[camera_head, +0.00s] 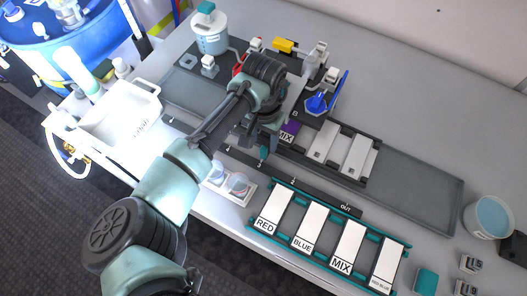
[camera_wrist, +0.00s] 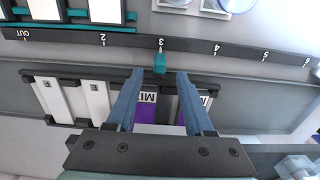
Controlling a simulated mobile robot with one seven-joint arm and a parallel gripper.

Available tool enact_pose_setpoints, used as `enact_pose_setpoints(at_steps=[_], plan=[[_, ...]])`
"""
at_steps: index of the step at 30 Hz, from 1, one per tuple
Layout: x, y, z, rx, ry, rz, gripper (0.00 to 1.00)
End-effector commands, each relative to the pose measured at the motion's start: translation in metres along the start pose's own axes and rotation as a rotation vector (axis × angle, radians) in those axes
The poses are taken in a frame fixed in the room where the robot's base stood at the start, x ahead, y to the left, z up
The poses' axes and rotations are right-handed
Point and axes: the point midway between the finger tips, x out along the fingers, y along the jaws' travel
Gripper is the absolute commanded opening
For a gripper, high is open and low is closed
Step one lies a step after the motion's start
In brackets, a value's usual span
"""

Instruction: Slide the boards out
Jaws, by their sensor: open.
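My gripper (camera_wrist: 160,80) is open. Its two blue fingers point at a numbered dark rail (camera_wrist: 190,44), with a small teal block (camera_wrist: 160,62) at mark 3, just beyond and between the fingertips. Contact cannot be told. Behind the rail is a black rack (camera_wrist: 60,74) holding two white boards (camera_wrist: 96,100) and a purple-and-white MIX board (camera_wrist: 146,112), partly hidden by my fingers. More purple shows by the right finger. In the head view the white boards (camera_head: 323,141) and the purple MIX board (camera_head: 290,130) lie right of my gripper, whose tips are mostly hidden.
A teal-edged holder (camera_head: 389,241) with boards labelled RED, BLUE, MIX and RED BLUE lies at the front. A grey track (camera_head: 420,185) is bare right of the rack. A blue-topped item (camera_head: 318,102) stands behind the rack. A white tub (camera_head: 120,118) stands left, a beaker (camera_head: 488,215) right.

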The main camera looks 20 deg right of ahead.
Motion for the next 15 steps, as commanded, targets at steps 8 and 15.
enact_pose_setpoints(at_steps=[8,15], plan=[[0.042,0.000,0.000,-0.001,0.000,-0.001,0.53],[0.057,0.000,0.000,0.000,0.001,0.000,0.53]])
